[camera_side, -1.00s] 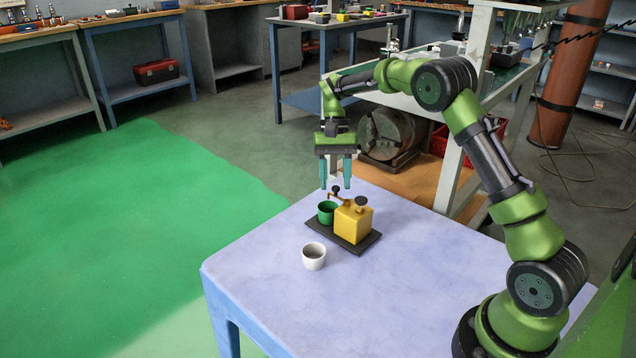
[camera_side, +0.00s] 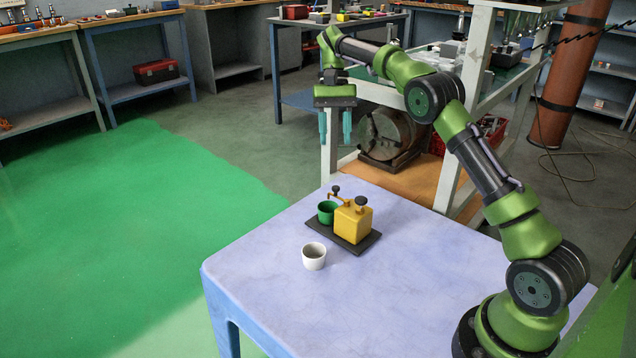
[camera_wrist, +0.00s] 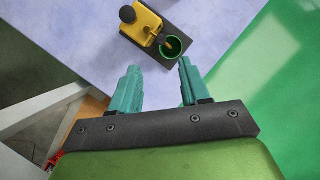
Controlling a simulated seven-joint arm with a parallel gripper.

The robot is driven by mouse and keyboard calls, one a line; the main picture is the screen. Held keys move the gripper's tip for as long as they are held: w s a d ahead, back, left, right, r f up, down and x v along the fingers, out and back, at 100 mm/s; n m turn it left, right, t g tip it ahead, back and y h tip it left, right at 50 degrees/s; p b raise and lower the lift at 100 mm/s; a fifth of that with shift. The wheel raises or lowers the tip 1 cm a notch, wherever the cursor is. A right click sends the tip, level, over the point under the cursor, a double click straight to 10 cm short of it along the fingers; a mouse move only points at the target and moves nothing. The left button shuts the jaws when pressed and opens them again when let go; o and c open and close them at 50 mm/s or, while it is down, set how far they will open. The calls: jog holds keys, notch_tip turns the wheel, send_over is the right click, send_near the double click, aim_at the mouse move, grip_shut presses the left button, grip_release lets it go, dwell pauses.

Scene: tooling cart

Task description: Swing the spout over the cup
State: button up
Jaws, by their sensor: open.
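A yellow box-shaped dispenser (camera_side: 352,222) with a dark knob on top stands on a black base plate (camera_side: 366,244) on the table. Its thin brass spout (camera_side: 339,197), with a dark knob at the outer end, reaches over the green cup (camera_side: 326,212) on the same plate. In the wrist view the spout (camera_wrist: 167,45) ends above the green cup's opening (camera_wrist: 174,47). A white cup (camera_side: 314,257) stands on the table in front of the plate. My gripper (camera_side: 335,143) is open and empty, well above the dispenser and touching nothing. It also shows in the wrist view (camera_wrist: 157,66).
The pale lavender table (camera_side: 265,270) is clear around the plate and white cup. A bench frame (camera_side: 450,165) with a round metal chuck (camera_side: 388,137) on its lower shelf stands behind the table.

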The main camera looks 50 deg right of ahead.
jog(key=shift+v, duration=0.75)
notch_tip(320, 180, down, 3)
jog(key=s+d+h, duration=0.1)
jog(key=d+h, duration=0.1)
jog(key=s+a+r+n+t, duration=0.2)
jog(key=s+a+t, duration=0.3)
jog(key=s+a, duration=0.3)
jog(key=s+a+r+n+t, duration=0.2)
jog(key=s+a+t, duration=0.3)
jog(key=s+a, duration=0.4)
jog(key=s+r, duration=0.1)
jog(key=s, duration=0.6)
jog(key=shift+s+n+t+y, duration=0.15)
jog(key=shift+n+t+y, duration=0.15)
jog(key=shift+n+y, duration=0.1)
